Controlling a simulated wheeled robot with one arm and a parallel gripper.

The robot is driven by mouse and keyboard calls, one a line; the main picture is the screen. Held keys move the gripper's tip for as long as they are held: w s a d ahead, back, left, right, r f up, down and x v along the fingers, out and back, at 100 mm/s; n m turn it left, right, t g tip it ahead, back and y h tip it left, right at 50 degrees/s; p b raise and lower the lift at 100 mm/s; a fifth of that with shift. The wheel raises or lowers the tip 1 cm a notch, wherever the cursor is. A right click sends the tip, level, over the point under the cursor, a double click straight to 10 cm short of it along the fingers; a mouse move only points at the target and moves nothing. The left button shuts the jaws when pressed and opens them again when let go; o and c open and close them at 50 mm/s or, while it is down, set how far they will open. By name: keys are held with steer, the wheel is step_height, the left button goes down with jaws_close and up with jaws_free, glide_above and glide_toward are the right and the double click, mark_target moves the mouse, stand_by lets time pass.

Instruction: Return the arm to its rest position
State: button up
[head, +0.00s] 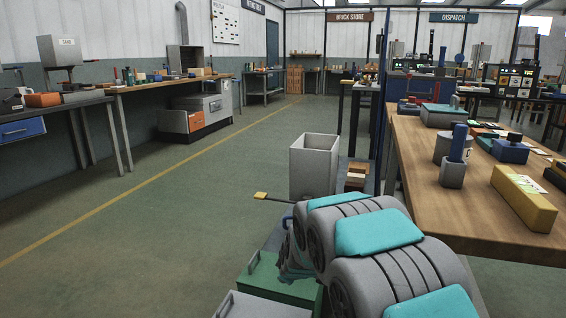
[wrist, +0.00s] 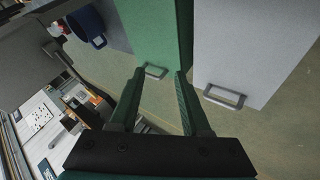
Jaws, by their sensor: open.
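My arm (head: 385,262), grey with teal pads, is folded low in front of the head camera, left of the wooden bench. My gripper (wrist: 160,74) shows in the wrist view with its two dark green fingers spread apart. In the head view the gripper is hidden behind the arm links.
The wooden bench (head: 425,150) on the right holds a yellow block (head: 524,198) and a blue-topped holder (head: 454,172). The green box (head: 272,285), a pale box (wrist: 250,45) and a grey bin (head: 314,168) are close by. The aisle floor (head: 150,240) at left is clear.

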steer(key=s+d+r+m+g, duration=0.3)
steer(key=s+d+m, duration=0.1)
steer(key=s, duration=1.2)
steer(key=s+d+r+m+g+h, duration=0.1)
steer(key=s+d+r+m+g, duration=0.1)
steer(key=s, duration=1.4)
steer(key=s+d+r+m+g, duration=0.3)
steer(key=s+d+m, duration=0.3)
steer(key=s, duration=1)
steer(key=shift+s+d+r+g, duration=0.15)
steer(key=shift+d+r+g, duration=0.15)
steer(key=shift+d+g, duration=0.6)
